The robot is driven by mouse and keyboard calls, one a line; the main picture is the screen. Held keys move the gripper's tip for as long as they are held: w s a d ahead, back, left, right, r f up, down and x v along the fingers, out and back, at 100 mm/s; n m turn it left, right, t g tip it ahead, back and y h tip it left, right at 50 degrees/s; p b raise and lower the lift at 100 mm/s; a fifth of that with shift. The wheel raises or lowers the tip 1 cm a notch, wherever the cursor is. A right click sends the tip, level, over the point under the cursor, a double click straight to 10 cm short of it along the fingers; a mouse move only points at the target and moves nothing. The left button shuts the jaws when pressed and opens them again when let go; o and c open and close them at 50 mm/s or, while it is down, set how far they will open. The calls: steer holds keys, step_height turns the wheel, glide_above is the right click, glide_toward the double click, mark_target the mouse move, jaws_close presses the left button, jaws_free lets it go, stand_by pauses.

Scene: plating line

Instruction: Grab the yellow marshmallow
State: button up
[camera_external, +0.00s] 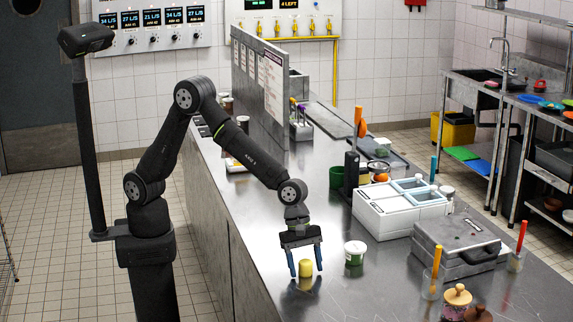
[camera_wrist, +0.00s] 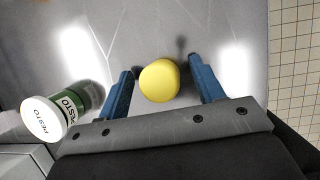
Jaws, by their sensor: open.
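The yellow marshmallow (camera_external: 306,268) stands on the steel counter near its left edge. It also shows in the wrist view (camera_wrist: 159,81) as a rounded yellow piece between the two blue fingers. My gripper (camera_external: 305,272) is open and points down over the marshmallow, with one finger on each side of it. In the wrist view, my gripper (camera_wrist: 160,83) shows a gap between the marshmallow and each finger, wider on the right.
A white and green pesto tub (camera_external: 355,253) stands just right of my gripper; it also shows in the wrist view (camera_wrist: 60,110). Further right are a white container set (camera_external: 385,212) and a grey metal case (camera_external: 450,245). The counter's left edge drops to the tiled floor.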

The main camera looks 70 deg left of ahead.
steer(key=c, duration=0.7)
steer(key=shift+r, duration=0.1)
